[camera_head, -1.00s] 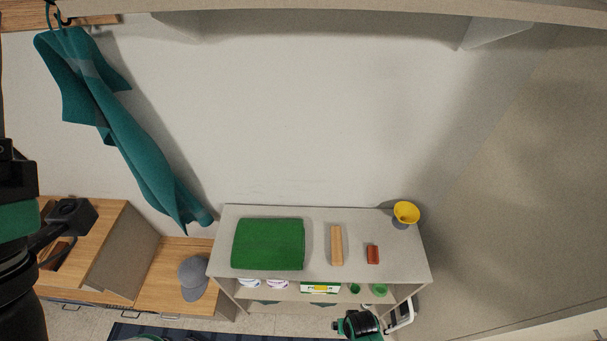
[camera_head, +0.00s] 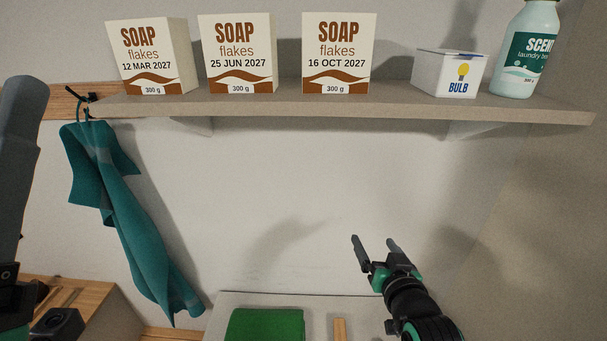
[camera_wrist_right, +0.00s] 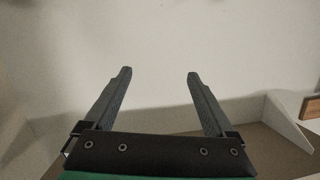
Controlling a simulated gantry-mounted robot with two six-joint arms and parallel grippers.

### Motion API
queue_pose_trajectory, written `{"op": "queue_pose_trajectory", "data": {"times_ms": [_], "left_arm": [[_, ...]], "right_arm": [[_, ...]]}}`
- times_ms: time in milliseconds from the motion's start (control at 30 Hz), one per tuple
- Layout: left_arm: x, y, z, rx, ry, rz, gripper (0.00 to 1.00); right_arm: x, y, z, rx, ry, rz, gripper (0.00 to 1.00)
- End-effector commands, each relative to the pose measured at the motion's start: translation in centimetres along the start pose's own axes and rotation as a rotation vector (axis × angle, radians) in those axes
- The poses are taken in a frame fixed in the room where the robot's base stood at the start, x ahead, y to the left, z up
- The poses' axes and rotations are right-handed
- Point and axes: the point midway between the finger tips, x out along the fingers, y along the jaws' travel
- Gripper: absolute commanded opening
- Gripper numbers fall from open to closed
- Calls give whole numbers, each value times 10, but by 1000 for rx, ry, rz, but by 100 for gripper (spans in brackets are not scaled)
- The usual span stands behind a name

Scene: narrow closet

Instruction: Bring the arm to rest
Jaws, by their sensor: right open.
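My right gripper (camera_head: 375,241) reaches up from the lower right in the head view. Its two fingers are spread apart with nothing between them. It is in front of the bare wall, over the low grey unit (camera_head: 232,299) and below the upper shelf (camera_head: 350,106). The right wrist view shows the same open, empty fingers (camera_wrist_right: 159,73), with pale wall beyond them. Part of my left arm (camera_head: 18,180) shows at the left edge of the head view; I cannot see its fingertips.
The upper shelf holds three soap boxes (camera_head: 238,55), a bulb box (camera_head: 447,74) and a scent bottle (camera_head: 529,50). A teal cloth (camera_head: 128,215) hangs at left. A folded green cloth (camera_head: 264,325) and a wooden bar (camera_head: 340,330) lie on the low unit. The wall's middle is clear.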

Motion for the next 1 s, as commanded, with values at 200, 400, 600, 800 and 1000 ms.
{"op": "queue_pose_trajectory", "data": {"times_ms": [200,400,600,800,1000], "left_arm": [[0,0,0,0,0,0,50],[0,0,0,0,0,0,50],[0,0,0,0,0,0,50],[0,0,0,0,0,0,50],[0,0,0,0,0,0,50]], "right_arm": [[-101,-18,-169,-35,447,-58,89],[-238,-34,-263,-84,840,-101,89],[-324,-41,-285,-128,1055,-112,89],[-330,-42,-286,-163,1075,-95,89],[-329,-42,-286,-162,1073,-95,89]]}}
